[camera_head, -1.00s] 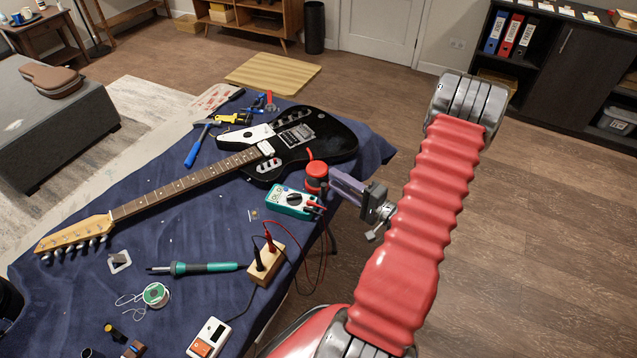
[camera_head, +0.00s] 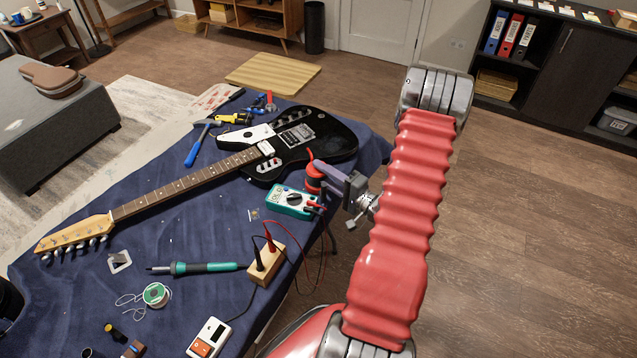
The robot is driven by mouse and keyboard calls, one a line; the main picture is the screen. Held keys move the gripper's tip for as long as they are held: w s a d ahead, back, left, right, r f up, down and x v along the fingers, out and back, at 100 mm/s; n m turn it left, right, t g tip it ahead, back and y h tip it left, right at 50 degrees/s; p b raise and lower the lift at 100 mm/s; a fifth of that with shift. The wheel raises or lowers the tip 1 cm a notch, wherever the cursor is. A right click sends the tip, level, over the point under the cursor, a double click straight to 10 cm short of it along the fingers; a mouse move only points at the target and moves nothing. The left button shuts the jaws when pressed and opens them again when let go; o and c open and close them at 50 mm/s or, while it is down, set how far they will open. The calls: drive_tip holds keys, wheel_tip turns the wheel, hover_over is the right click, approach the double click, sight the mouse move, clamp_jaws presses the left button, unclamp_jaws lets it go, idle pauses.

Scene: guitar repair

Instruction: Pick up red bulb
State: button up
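The red bulb (camera_head: 313,184), with a thin red nozzle pointing up, stands on the blue cloth at the table's right edge. It is just right of the multimeter. My gripper (camera_head: 319,181) comes in from the right at the bulb. Its two grey-purple fingers are apart, one across the bulb's upper part and one lower on its right side. The fingers partly hide the bulb. I cannot see whether they touch it.
The teal multimeter (camera_head: 289,201) is close on the left of the bulb. The black and white guitar (camera_head: 315,148) lies behind it. A wooden block (camera_head: 266,267) with red and black leads stands in front. A soldering iron (camera_head: 196,268) lies further left. Right of the table is open floor.

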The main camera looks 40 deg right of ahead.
drive_tip(key=shift+w, duration=1)
clamp_jaws()
idle(1.0)
